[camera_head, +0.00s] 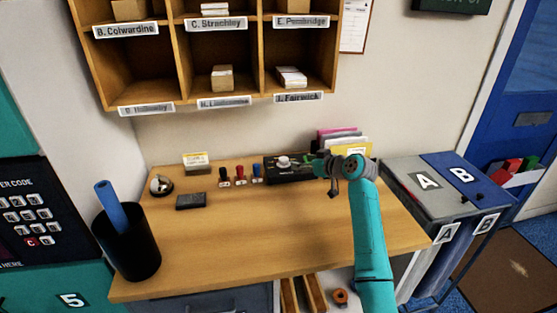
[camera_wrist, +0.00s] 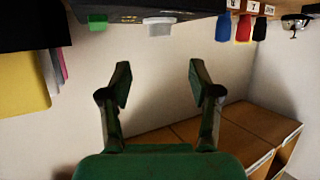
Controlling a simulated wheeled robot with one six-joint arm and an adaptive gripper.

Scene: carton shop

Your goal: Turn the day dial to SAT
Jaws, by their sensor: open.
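The black box (camera_head: 292,175) stands at the back of the desk, with a pale round knob (camera_head: 284,163) on its top that looks like the day dial. In the wrist view, which is upside down, the box (camera_wrist: 120,12) and the knob (camera_wrist: 160,27) show at the top edge. Day lettering is not readable in either view. My gripper (camera_wrist: 156,82) is open and empty, its two fingers apart from the box and knob. In the head view my gripper (camera_head: 319,167) is at the right end of the box, partly hidden by my wrist.
Several stamps (camera_head: 240,175), a bell (camera_head: 161,184), a dark pad (camera_head: 191,201) and a card stand (camera_head: 196,163) are left of the box. Coloured folders (camera_head: 345,140) stand behind my wrist. Pigeonholes (camera_head: 178,60) hang above. The desk front (camera_head: 260,230) is clear.

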